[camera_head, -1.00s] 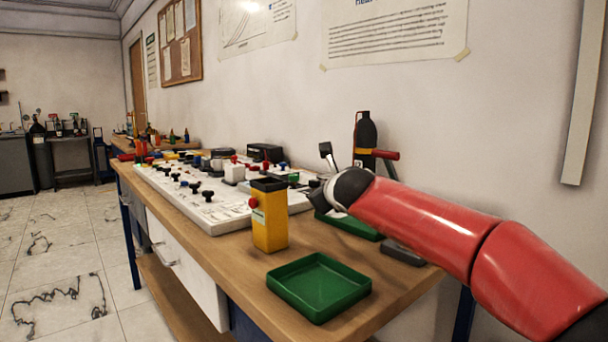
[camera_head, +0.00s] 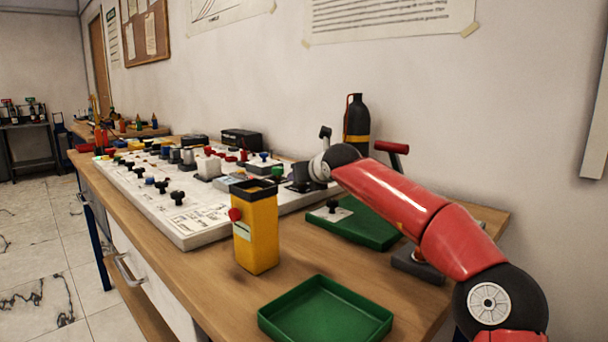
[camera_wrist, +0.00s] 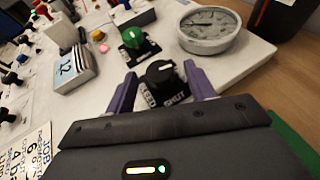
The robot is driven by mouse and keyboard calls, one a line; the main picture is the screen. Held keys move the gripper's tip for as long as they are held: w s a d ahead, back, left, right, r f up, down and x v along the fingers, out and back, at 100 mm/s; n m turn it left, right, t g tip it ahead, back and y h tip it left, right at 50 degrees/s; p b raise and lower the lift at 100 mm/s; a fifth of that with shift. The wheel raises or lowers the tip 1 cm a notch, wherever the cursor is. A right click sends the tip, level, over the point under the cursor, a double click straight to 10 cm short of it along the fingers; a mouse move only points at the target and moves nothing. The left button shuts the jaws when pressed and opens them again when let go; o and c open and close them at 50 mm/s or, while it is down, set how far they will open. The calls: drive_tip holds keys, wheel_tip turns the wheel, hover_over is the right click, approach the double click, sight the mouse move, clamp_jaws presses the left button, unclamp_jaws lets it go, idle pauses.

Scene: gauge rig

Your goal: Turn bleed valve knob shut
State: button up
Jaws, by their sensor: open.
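The bleed valve knob (camera_wrist: 161,75) is black and round, with a pale mark on top. It stands on a small dark plate (camera_wrist: 172,99) lettered SHUT, with another word partly hidden to its left. My gripper (camera_wrist: 160,69) is open, with its purple fingers on either side of the knob. A gap shows on each side, and I cannot tell how far down the fingers reach. In the head view my gripper (camera_head: 300,180) is at the right end of the white board (camera_head: 185,236), where the knob is hidden.
A green knob (camera_wrist: 133,38) and a round gauge (camera_wrist: 209,27) stand close beyond the fingers. A yellow box (camera_head: 257,235) with a red button stands at the board's front corner. A green tray (camera_head: 325,312) lies nearer, and a dark cylinder (camera_head: 357,115) stands by the wall.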

drive_tip(key=shift+w+a+f, duration=0.15)
drive_tip(key=shift+w+f, duration=0.1)
drive_tip(key=shift+w, duration=0.15)
drive_tip(key=shift+c, duration=0.2)
drive_tip(key=c, duration=0.9)
drive_tip(key=shift+s+a+m+h, duration=0.1)
drive_tip(key=shift+a+m+h, duration=0.2)
drive_tip(key=shift+m+h, duration=0.5)
drive_tip(key=shift+c, duration=0.2)
drive_tip(key=shift+m+t+h, duration=0.4)
drive_tip(key=shift+m+h, duration=0.3)
drive_tip(key=shift+h, duration=0.2)
drive_tip(key=shift+d, duration=0.1)
drive_tip(key=o, duration=1)
